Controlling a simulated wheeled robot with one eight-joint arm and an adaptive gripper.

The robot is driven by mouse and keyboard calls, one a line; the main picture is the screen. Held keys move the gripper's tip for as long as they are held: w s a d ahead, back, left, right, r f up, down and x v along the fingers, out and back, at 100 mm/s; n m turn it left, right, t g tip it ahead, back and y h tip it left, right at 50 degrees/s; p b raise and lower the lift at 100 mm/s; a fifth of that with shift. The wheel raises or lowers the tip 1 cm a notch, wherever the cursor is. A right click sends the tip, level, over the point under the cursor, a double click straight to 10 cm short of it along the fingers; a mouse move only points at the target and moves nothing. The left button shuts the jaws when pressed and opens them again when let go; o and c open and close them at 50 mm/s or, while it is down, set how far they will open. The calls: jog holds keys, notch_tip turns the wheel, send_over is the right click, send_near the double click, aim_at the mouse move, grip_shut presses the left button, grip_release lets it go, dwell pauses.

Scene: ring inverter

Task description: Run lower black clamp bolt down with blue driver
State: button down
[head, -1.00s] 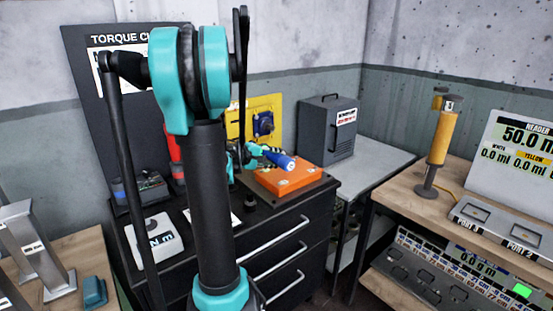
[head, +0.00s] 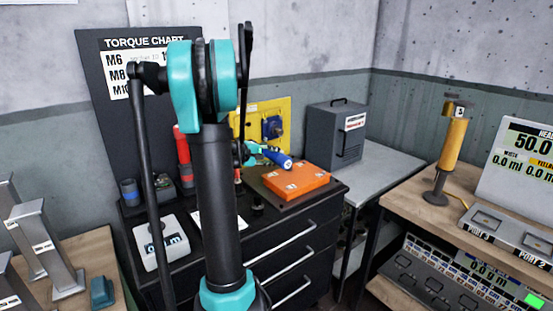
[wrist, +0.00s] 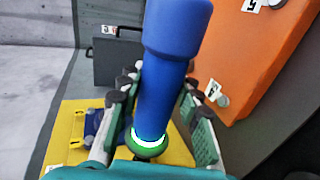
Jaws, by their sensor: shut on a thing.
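The blue driver (head: 277,157) is held in my gripper (head: 254,152), in front of the yellow panel and beside the orange box. In the wrist view my gripper (wrist: 172,120) has its two green-padded fingers on either side of the driver (wrist: 168,75), which has a glowing white-green ring at its near end. A blue fitting (head: 272,128) sits on the yellow panel (head: 244,118); part of it shows in the wrist view (wrist: 93,125). I cannot make out the lower black clamp bolt in either view.
An orange box (head: 297,180) with white labels lies on the black drawer cabinet (head: 290,232). A grey case (head: 335,135) stands behind it on a grey bench. A red bottle-like tool (head: 183,152) and a white meter (head: 160,240) are at left. A yellow cylinder stand (head: 451,145) is at right.

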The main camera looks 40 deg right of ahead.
jog(key=shift+w+d, duration=0.15)
jog(key=shift+w, duration=1.2)
dwell(2.3)
jog(key=shift+s, duration=0.1)
jog(key=shift+s+a, duration=0.15)
jog(key=shift+s, duration=1.1)
jog(key=shift+s+a, duration=0.1)
jog(key=shift+s, duration=1.1)
